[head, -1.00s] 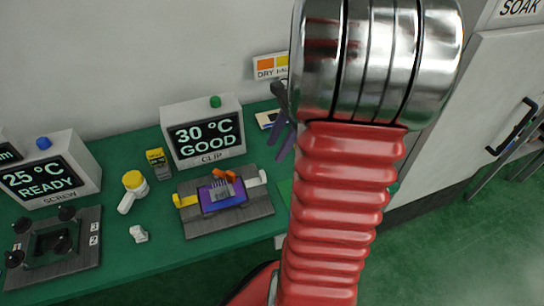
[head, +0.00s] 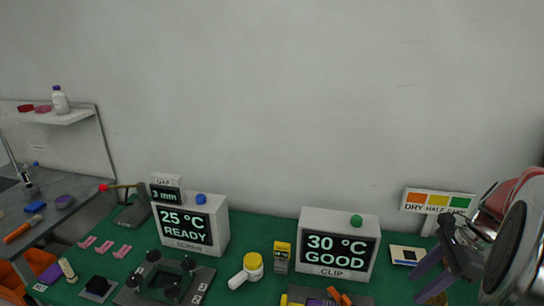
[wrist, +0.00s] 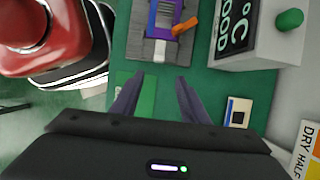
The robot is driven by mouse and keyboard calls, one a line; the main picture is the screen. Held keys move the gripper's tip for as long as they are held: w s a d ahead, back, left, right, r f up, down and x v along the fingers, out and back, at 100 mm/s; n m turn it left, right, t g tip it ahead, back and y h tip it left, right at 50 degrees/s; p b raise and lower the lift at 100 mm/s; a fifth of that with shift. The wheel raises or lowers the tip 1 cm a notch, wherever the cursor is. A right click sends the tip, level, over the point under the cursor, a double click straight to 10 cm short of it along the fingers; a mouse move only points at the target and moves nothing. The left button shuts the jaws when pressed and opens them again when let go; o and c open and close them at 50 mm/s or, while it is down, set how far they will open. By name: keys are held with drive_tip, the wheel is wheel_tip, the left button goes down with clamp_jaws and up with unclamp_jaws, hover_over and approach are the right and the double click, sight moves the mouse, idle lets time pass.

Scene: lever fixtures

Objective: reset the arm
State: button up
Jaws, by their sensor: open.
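My arm shows at the right edge of the head view, with its red sleeve and shiny metal rings. My gripper (head: 422,284) is low at the right there, its two dark purple-grey fingers spread apart. In the wrist view my gripper (wrist: 152,88) is open and empty over the green table, beside a small green mat (wrist: 148,96). The clip fixture (wrist: 160,50), with purple and orange parts on a grey plate, lies beyond the fingertips. In the head view its lower part is cut off (head: 325,297).
The CLIP display box (head: 338,243) reads 30 °C GOOD; the SCREW box (head: 190,226) reads 25 °C READY. A DRY HALF sign (head: 437,201) stands at right. A wall shelf (head: 62,117) is at left.

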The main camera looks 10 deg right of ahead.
drive_tip(key=s+a+r+n+t+h, duration=0.1)
drive_tip(key=a+r+n+h, duration=0.1)
drive_tip(key=a+n, duration=0.9)
drive_tip(key=s+a+r+n+t+h, duration=0.2)
drive_tip(key=a+r+n, duration=0.2)
drive_tip(key=a+n, duration=0.8)
drive_tip(key=a, duration=0.5)
drive_tip(key=shift+s+r+t, duration=0.15)
drive_tip(key=shift+t, duration=0.15)
drive_tip(key=shift+a, duration=0.1)
drive_tip(key=shift+c, duration=0.2)
